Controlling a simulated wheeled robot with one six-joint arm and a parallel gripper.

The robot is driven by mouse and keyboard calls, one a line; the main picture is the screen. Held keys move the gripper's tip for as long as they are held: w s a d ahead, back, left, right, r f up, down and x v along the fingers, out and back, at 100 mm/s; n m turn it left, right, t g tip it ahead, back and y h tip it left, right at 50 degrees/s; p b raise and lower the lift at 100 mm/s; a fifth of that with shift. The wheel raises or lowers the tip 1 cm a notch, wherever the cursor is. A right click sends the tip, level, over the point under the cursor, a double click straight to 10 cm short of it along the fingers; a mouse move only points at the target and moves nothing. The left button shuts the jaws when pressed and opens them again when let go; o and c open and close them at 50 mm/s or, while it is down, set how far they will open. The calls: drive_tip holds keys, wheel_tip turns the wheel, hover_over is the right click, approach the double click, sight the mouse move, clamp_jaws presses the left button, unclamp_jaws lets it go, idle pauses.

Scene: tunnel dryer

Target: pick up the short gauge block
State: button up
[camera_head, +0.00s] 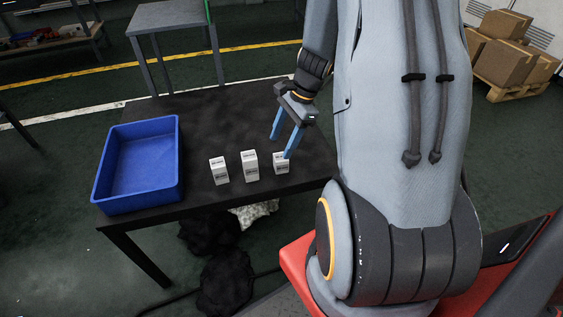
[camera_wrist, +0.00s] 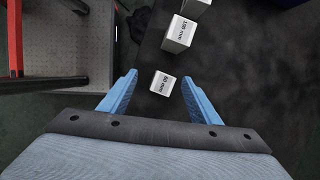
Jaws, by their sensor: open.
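Three white gauge blocks stand in a row on the black table (camera_head: 200,118). The short gauge block (camera_head: 281,163) is the rightmost and lowest in the head view. In the wrist view the short block (camera_wrist: 162,83) lies just beyond my fingertips, roughly between their lines, with a printed top label. The tallest block (camera_head: 250,166) stands in the middle and another block (camera_head: 219,170) at the left.
A blue bin (camera_head: 177,190) sits at the table's left end. The neighbouring block (camera_wrist: 179,33) is close to the short one in the wrist view. The table behind the blocks is clear. A grey stand (camera_head: 166,16) is behind the table.

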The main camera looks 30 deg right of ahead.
sight(281, 160)
drive_tip(key=d+f+m, duration=0.1)
drive_tip(key=w+d+f+m, duration=0.1)
drive_tip(key=f, duration=0.1)
drive_tip(key=shift+w+d+f+m+t, duration=0.2)
drive_tip(key=shift+m+t, duration=0.1)
drive_tip(key=shift+m, duration=0.1)
drive_tip(key=shift+y, duration=0.3)
drive_tip(key=shift+s+d+x, duration=0.1)
drive_tip(key=shift+d+x, duration=0.05)
drive_tip(key=shift+x, duration=1.1)
drive_tip(key=shift+s+d+x, duration=0.1)
drive_tip(key=shift+x, duration=1.2)
drive_tip(key=shift+s+d+x, duration=0.1)
drive_tip(key=shift+d+x, duration=0.05)
drive_tip(key=shift+x, duration=1.1)
drive_tip(key=shift+f, duration=0.15)
drive_tip(key=c, duration=1.4)
wheel_tip(281, 160, up, 10)
drive_tip(key=shift+f+p, duration=0.1)
drive_tip(key=shift+p, duration=0.2)
drive_tip(key=shift+s, duration=0.1)
